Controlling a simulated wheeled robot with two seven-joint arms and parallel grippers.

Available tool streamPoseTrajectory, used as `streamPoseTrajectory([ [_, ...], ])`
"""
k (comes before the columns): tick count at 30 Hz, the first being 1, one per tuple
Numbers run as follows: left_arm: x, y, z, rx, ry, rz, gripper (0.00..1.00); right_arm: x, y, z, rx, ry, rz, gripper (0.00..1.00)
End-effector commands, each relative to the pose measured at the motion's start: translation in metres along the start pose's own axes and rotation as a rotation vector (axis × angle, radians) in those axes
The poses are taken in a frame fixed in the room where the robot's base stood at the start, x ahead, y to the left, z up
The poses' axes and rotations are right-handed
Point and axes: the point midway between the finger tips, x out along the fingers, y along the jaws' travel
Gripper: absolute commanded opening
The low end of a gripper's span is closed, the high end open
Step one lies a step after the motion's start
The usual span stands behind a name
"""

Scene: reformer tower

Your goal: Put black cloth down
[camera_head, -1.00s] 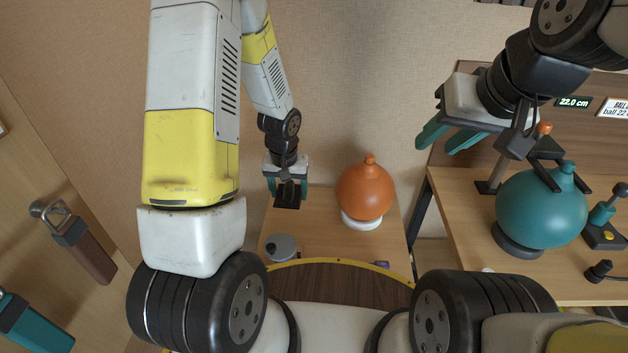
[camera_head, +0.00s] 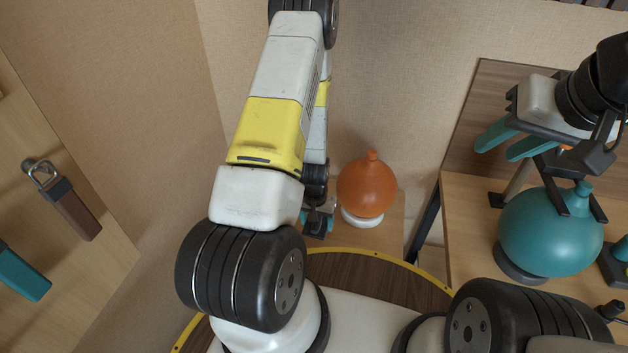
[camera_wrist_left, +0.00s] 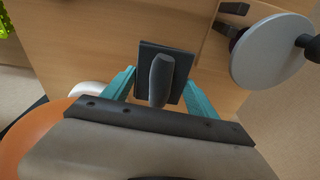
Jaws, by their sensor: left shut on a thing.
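My left gripper (camera_head: 318,208) is beside the orange ball, partly hidden by its own arm. In the left wrist view its teal fingers (camera_wrist_left: 158,88) are shut on the black cloth (camera_wrist_left: 148,62), which looks like a flat dark square pad with a grey grip. The pad (camera_head: 317,228) also shows small in the head view, over the light wooden table (camera_head: 385,237). I cannot tell whether it touches the table. My right gripper (camera_head: 502,147) is open, its teal fingers apart, above and left of the teal ball.
An orange ball (camera_head: 367,188) sits on a white ring on the small table. A teal ball (camera_head: 550,232) stands on a dark ring on the right table. A grey disc (camera_wrist_left: 270,52) is near the pad in the wrist view. A brown-handled tool (camera_head: 72,208) hangs left.

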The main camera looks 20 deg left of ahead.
Motion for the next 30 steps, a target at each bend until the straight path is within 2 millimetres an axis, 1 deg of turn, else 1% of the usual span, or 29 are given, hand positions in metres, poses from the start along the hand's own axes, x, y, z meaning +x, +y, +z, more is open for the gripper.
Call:
streamPoseTrajectory([
  [2, 0.002, -0.006, -0.008, -0.003, 0.004, -0.001, 0.02, 0.0, 0.0, 0.0, 0.0, 0.0, 0.0, 0.36],
  [5, 0.006, -0.021, -0.023, -0.005, 0.005, -0.002, 0.02, 0.0, 0.0, 0.0, 0.0, 0.0, 0.0, 0.36],
  [12, 0.02, -0.063, -0.07, -0.005, 0.004, -0.001, 0.02, 0.0, 0.0, 0.0, 0.0, 0.0, 0.0, 0.36],
  [16, 0.025, -0.081, -0.09, -0.003, 0.003, -0.001, 0.02, 0.0, 0.0, 0.0, 0.0, 0.0, 0.0, 0.36],
  [18, 0.027, -0.087, -0.098, -0.001, 0.002, -0.001, 0.02, 0.0, 0.0, 0.0, 0.0, 0.0, 0.0, 0.36],
  [25, 0.03, -0.097, -0.109, -0.001, 0.001, 0.0, 0.02, 0.0, 0.0, 0.0, 0.0, 0.0, 0.0, 0.36],
  [28, 0.033, -0.106, -0.119, -0.002, 0.003, -0.001, 0.02, 0.0, 0.0, 0.0, 0.0, 0.0, 0.0, 0.36],
  [30, 0.048, -0.104, -0.113, 0.0, -0.004, 0.001, 0.02, 0.0, 0.0, 0.0, 0.0, 0.0, 0.0, 0.36],
])
